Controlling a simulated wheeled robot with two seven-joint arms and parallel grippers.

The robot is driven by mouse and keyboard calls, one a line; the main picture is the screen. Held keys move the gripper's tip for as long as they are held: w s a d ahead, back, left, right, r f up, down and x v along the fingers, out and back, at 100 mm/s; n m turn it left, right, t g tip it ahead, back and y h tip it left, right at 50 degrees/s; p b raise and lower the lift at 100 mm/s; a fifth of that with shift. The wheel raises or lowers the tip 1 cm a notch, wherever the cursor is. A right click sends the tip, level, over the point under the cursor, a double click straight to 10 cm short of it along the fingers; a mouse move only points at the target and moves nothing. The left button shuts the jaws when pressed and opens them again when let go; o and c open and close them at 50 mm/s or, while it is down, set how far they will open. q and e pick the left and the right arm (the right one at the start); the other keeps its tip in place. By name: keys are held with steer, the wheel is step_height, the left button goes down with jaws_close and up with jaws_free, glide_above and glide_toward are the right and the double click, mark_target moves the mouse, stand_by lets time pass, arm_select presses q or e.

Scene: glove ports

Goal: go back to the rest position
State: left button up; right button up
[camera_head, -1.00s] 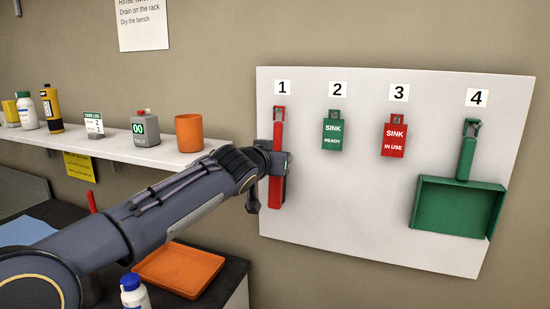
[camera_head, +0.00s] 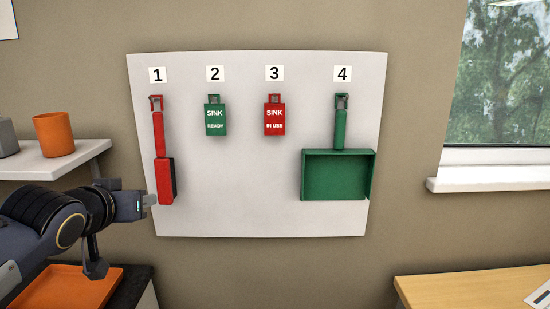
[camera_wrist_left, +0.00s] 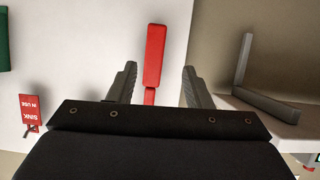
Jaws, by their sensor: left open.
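My left gripper (camera_head: 149,200) is at the lower left edge of the white board (camera_head: 240,215) in the head view. In the left wrist view its two fingers (camera_wrist_left: 158,75) are spread, with nothing held between them. The red brush (camera_head: 160,135) hangs upright under number 1, just right of the gripper. It also shows beyond the open fingers in the left wrist view (camera_wrist_left: 155,55); the exact gap cannot be told. My right gripper is not in view.
A green sign (camera_head: 215,118), a red sign (camera_head: 274,118) and a green dustpan (camera_head: 338,175) hang on the board. An orange cup (camera_head: 53,135) stands on the left shelf (camera_head: 50,165), near my arm. An orange tray (camera_head: 65,288) lies below. A wooden table (camera_head: 470,290) is at lower right.

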arm_select(q)
steer(key=s+d+f+g+h, duration=0.2)
steer(key=s+d+f+g, duration=0.2)
steer(key=s+f, duration=0.8)
steer(key=s+d+f+g+h, duration=0.2)
steer(key=s+d+f+g, duration=0.1)
steer(key=s+f, duration=0.9)
steer(key=shift+s+d+f+g+h, duration=0.3)
steer(key=shift+s+d+g, duration=0.1)
steer(key=shift+d, duration=0.4)
steer(key=shift+n, duration=0.3)
